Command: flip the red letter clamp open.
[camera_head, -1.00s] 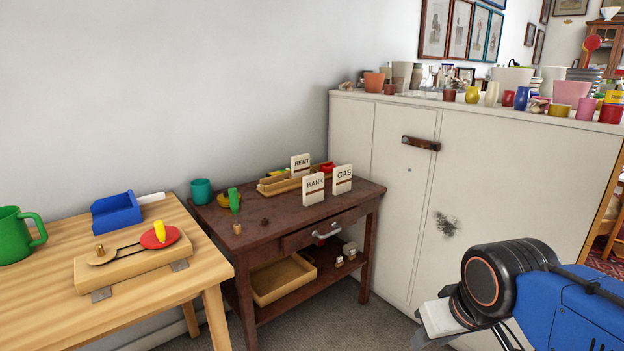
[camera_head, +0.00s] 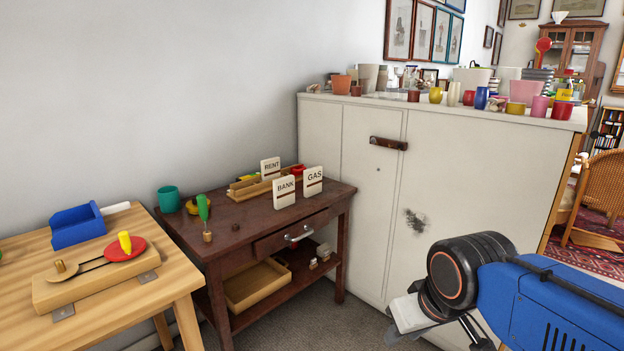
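A small red piece (camera_head: 298,169) sits at the right end of a low wooden rack (camera_head: 247,187) on the dark desk. It may be the red letter clamp, but it is partly behind the GAS card (camera_head: 313,181) and too small to tell whether it is open or shut. The BANK card (camera_head: 284,192) and RENT card (camera_head: 270,168) stand upright nearby. My gripper (camera_head: 408,316) is at the lower right, in front of the white cupboard and well apart from the desk.
The dark desk (camera_head: 240,232) stands against the wall and the white cupboard (camera_head: 465,185). A light wooden table (camera_head: 105,312) at left holds a board with a red disc (camera_head: 126,249) and a blue tray (camera_head: 76,227). Carpet (camera_head: 345,335) shows between desk and arm.

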